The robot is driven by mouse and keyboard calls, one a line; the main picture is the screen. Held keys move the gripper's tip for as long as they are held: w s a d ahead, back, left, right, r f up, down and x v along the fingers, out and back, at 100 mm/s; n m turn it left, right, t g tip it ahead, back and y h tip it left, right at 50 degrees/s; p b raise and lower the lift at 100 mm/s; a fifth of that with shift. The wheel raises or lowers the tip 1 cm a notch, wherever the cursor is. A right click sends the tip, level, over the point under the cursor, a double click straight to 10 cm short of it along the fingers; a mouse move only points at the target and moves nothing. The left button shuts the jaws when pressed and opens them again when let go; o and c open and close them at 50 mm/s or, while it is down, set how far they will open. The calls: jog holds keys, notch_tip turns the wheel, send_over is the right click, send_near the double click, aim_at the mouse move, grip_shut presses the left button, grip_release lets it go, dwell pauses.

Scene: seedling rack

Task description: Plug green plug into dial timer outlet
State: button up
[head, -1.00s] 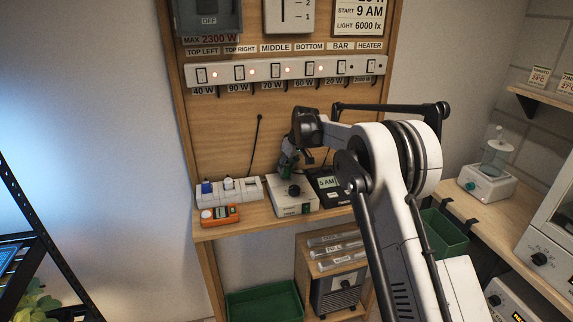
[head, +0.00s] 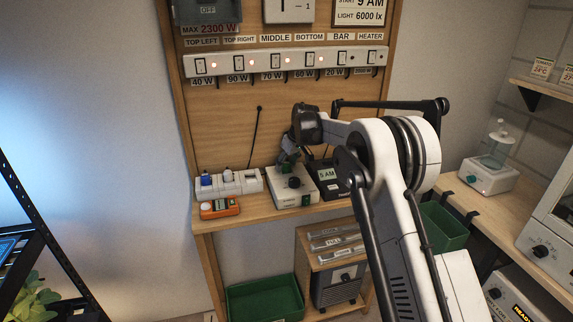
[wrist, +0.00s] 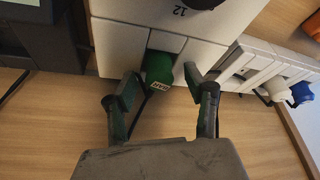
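The white dial timer (head: 306,199) stands on the wooden shelf with its dark dial facing up. In the wrist view the timer (wrist: 115,47) is at the top, its dial partly cut off. The green plug (wrist: 160,68) sits at the timer's near edge in the wrist view and appears to be in the outlet there. How deep it is seated cannot be told. My gripper (wrist: 160,84) is open, with one finger on each side of the plug and visible gaps between. In the head view my gripper (head: 289,157) is just behind the timer, and the plug is hardly distinguishable.
A white power strip (head: 247,183) with white and blue plugs lies left of the timer, with an orange meter (head: 222,207) in front. A dark 5 AM display box (head: 327,176) stands close on the right. A black cord (head: 255,135) hangs on the back board.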

jog(key=v, duration=1.2)
jog(key=s+d+r+m+t+b, duration=0.15)
jog(key=s+d+r, duration=0.3)
jog(key=s, duration=0.45)
jog(key=s+d+r+m+h, duration=0.1)
jog(key=s+d+r+m, duration=0.1)
jog(key=s+d+r, duration=0.35)
jog(key=s+d+r+m+t+b, duration=0.15)
jog(key=s+d, duration=0.35)
jog(key=s, duration=0.6)
jog(key=s+d+f+m, duration=0.1)
jog(key=s+d+f, duration=0.2)
jog(key=s, duration=0.6)
jog(key=s+d+f+m+h, duration=0.1)
jog(key=s+d+f, duration=0.2)
jog(key=s, duration=0.7)
jog(key=s+d+f+m+t+h, duration=0.1)
jog(key=s+d+f+m, duration=0.1)
jog(key=s+f, duration=0.3)
jog(key=s, duration=0.4)
jog(key=shift+s+d+f+b, duration=0.15)
jog(key=shift+d+f+b, duration=0.2)
jog(key=shift+d, duration=0.05)
